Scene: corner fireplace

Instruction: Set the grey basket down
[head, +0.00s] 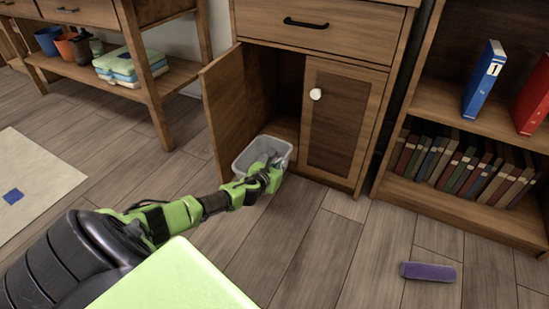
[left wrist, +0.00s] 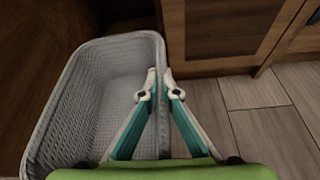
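The grey basket (head: 243,158) is at the open left side of the wooden cabinet (head: 330,120), by its lower front edge. It is upright and looks empty apart from my fingers. My left gripper (head: 273,163) reaches over its near right rim. In the left wrist view the woven basket (left wrist: 90,100) fills the left side, and the fingers of my left gripper (left wrist: 161,82) are closed around its right rim, one inside and one outside. I cannot tell whether its base touches the floor or the cabinet bottom. My right gripper is not in view.
The left cabinet door (head: 222,108) stands open beside the basket; the right door (head: 338,122) is shut. A bookshelf (head: 465,207) stands at right. A rug (head: 35,175) is at left. The floor before the cabinet is clear.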

